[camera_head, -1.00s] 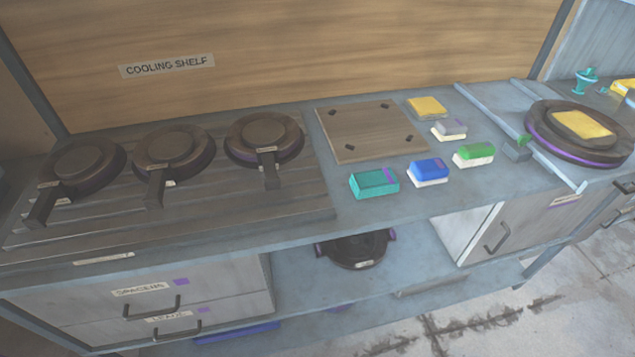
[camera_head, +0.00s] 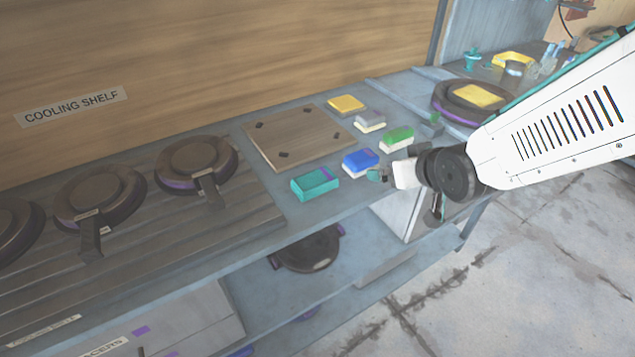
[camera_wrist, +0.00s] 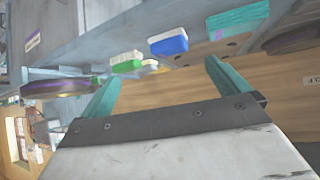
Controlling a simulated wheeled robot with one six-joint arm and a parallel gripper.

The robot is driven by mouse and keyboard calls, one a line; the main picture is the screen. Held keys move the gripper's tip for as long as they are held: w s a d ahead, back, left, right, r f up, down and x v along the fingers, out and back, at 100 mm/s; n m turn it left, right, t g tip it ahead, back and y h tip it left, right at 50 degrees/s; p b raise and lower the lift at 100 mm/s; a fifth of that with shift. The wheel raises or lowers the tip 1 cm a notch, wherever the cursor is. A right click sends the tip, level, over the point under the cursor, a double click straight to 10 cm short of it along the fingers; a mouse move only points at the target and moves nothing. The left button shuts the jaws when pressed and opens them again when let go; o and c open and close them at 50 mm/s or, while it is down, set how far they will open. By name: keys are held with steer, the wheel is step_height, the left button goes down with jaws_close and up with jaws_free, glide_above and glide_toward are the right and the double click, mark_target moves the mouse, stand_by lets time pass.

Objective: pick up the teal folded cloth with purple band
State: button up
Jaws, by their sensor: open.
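The teal folded cloth with a purple band (camera_head: 315,184) lies on the counter near its front edge, in front of the wooden board. In the wrist view the teal cloth (camera_wrist: 236,20) shows at the top, beyond my gripper's right finger. My gripper (camera_head: 380,176) is at the counter's front edge, to the right of the teal cloth and apart from it. In the wrist view its two teal fingers (camera_wrist: 160,82) stand wide apart with nothing between them.
A blue sponge-like block (camera_head: 360,161) lies between the teal cloth and my gripper. A wooden board (camera_head: 298,138) is behind the cloth. Dark round presses (camera_head: 195,165) stand at left.

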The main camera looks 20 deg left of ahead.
mark_target(316, 180)
steer(key=s+a+f+n+y, duration=0.1)
steer(key=a+f, duration=0.1)
steer(key=a, duration=0.2)
steer(key=s+a+f+n+y, duration=0.1)
steer(key=a+f+y, duration=0.1)
steer(key=a, duration=0.3)
steer(key=s+a+f+y, duration=0.1)
steer(key=a+f, duration=0.1)
steer(key=a, duration=0.2)
steer(key=shift+a+f+n+y, duration=0.1)
steer(key=shift+a+n+y, duration=0.15)
steer(key=shift+n+y, duration=0.15)
steer(key=x, duration=0.7)
steer(key=shift+s+a+f, duration=0.1)
steer(key=shift+s+f, duration=0.05)
steer(key=shift+f, duration=0.05)
steer(key=shift+w+a+f, duration=0.1)
steer(key=shift+w+a, duration=0.1)
steer(key=shift+a, duration=0.05)
steer(key=shift+c, duration=0.3)
steer(key=shift+t, duration=0.3)
steer(key=c, duration=0.5)
steer(key=shift+c, duration=0.2)
